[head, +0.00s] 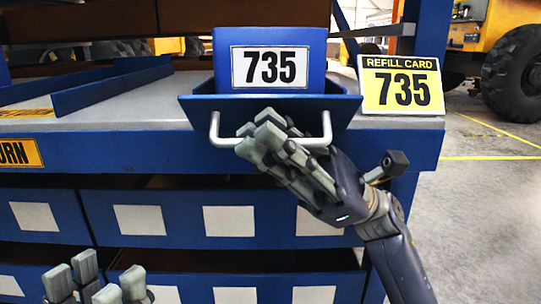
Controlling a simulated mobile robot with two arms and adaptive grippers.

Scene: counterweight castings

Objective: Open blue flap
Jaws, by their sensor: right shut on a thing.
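The blue flap (193,113) is on the front of the shelf, below a blue box front (221,48) with a white 735 label (270,66). The flap's top edge stands out toward me from the box front. A pale bar handle (215,128) runs across the flap.
A yellow refill card (401,86) reading 735 stands right of the flap on the grey shelf (130,115). Blue bins (70,218) with blank white labels fill the rows below. A yellow vehicle with a large tyre (515,72) stands behind at right; the floor there is clear.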

